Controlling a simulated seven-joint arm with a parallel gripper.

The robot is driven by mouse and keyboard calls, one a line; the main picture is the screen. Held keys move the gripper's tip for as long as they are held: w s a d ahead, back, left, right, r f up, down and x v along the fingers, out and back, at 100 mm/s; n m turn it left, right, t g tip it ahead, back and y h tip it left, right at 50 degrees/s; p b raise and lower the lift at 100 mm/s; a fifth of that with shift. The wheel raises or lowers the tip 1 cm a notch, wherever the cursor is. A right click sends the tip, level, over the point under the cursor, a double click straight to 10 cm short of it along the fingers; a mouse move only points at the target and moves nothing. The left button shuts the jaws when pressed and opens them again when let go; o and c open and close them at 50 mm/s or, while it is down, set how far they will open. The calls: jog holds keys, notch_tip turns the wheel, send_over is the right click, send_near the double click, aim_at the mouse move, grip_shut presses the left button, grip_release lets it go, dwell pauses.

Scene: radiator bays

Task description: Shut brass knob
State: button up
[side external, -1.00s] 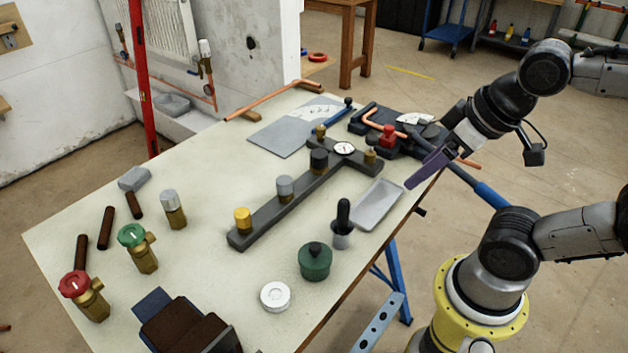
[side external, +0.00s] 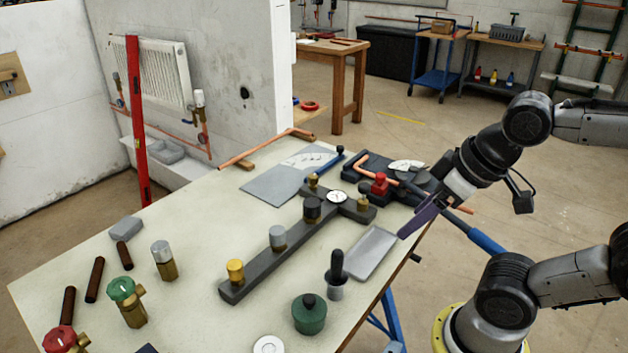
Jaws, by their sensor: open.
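A dark grey manifold bar (side external: 262,277) lies across the bench. A brass-yellow knob (side external: 235,267) stands upright on its near left end. A silver knob (side external: 277,235) and a black knob (side external: 312,208) stand further along the bar. Small brass fittings (side external: 362,202) and a round white gauge (side external: 337,197) are at its far end. How far the brass knob is turned cannot be told. My gripper (side external: 405,232), with purple fingers, is open and empty near the bench's right edge, by the grey tray, well away from the brass knob.
The grey tray (side external: 370,254), a black-handled brush in a cup (side external: 337,275) and a green pot (side external: 309,314) stand right of the bar. Valves with green (side external: 127,302) and red (side external: 62,340) handwheels stand left.

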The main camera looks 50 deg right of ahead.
jog(key=shift+c, duration=0.4)
